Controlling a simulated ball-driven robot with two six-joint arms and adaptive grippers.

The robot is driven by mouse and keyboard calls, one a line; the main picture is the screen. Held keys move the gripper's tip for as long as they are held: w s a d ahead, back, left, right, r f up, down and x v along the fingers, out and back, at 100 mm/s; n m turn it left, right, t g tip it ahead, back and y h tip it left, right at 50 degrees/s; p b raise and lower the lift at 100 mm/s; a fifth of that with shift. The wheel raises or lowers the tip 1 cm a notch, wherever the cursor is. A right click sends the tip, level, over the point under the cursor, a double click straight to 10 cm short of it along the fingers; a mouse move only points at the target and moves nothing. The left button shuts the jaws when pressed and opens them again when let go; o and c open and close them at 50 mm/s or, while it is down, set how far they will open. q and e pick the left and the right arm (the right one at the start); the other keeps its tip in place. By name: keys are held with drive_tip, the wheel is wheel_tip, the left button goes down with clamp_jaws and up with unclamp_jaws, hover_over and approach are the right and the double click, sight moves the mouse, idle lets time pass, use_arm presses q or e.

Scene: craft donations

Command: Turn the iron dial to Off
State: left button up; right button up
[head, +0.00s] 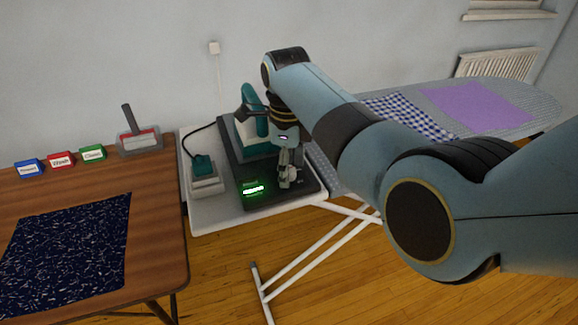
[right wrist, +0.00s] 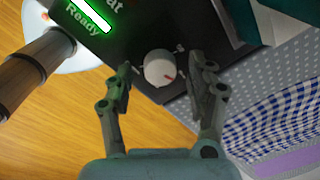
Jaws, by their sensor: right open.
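The iron dial (right wrist: 159,68) is a pale round knob with a red mark, on the dark panel of the iron station (head: 275,199). The mark points to the right in the right wrist view; the tiny labels around the knob are unreadable. My right gripper (right wrist: 165,72) is open, one finger on each side of the dial, with gaps visible. In the head view my right gripper (head: 287,172) is over the station's front, and I cannot make out the dial there. My left gripper is not in view.
The teal iron (head: 254,112) stands on the station, close behind my right gripper. A small teal-topped unit (head: 205,178) is to its left. The ironing board (head: 470,138) carries checked cloth (head: 408,117) and purple cloth (head: 478,104). A brown table (head: 158,215) stands at left.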

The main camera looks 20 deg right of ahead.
drive_tip(key=shift+f, duration=0.15)
drive_tip(key=c, duration=1.1)
drive_tip(key=shift+c, duration=0.2)
